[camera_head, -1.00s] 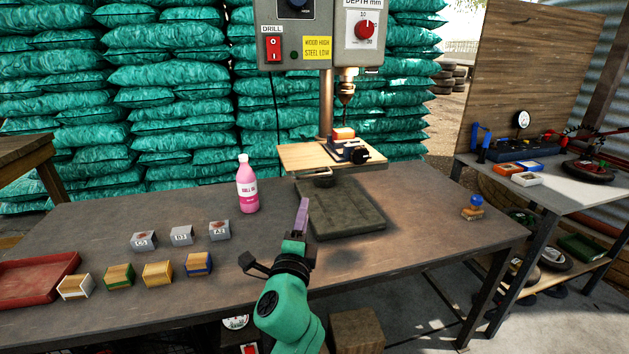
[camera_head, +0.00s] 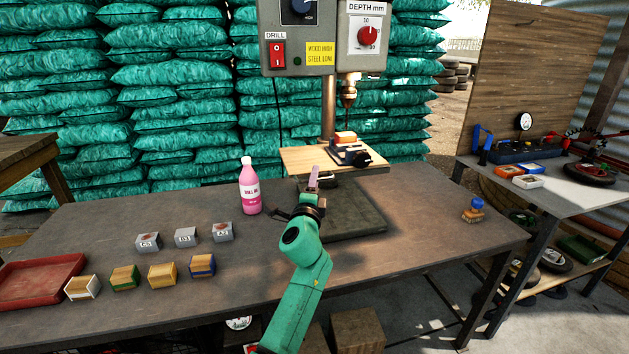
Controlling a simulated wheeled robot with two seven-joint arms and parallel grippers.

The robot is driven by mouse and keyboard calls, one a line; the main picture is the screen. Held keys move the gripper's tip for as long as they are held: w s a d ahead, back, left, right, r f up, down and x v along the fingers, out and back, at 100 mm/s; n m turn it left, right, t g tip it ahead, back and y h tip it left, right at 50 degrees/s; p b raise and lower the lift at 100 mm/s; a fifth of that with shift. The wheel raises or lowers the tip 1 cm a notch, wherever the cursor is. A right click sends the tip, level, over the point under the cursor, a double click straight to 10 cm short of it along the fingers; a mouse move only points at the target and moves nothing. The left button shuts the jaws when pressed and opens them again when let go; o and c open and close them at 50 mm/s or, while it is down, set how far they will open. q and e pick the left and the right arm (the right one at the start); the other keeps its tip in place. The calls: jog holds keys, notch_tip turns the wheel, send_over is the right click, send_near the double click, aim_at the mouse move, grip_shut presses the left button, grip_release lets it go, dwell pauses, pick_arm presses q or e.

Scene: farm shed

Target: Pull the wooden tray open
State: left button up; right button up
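No separate wooden tray can be made out for certain. The clearest flat wooden piece is the light wooden board (camera_head: 300,160) on the drill press, carrying a small vise (camera_head: 352,153) with an orange-topped block. Touching or apart cannot be told. I see its fingers nearly edge-on, so the gap between them is hidden.
A pink bottle (camera_head: 249,187) stands left of the gripper. Several metal blocks (camera_head: 185,237) and wooden blocks (camera_head: 162,274) stand at the left, beside a red tray (camera_head: 40,280). A small blue-topped item (camera_head: 474,210) stands right. The bench's right half is mostly clear.

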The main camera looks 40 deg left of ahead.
pick_arm(q)
grip_shut()
jog(key=shift+f, duration=0.1)
dwell(1.2)
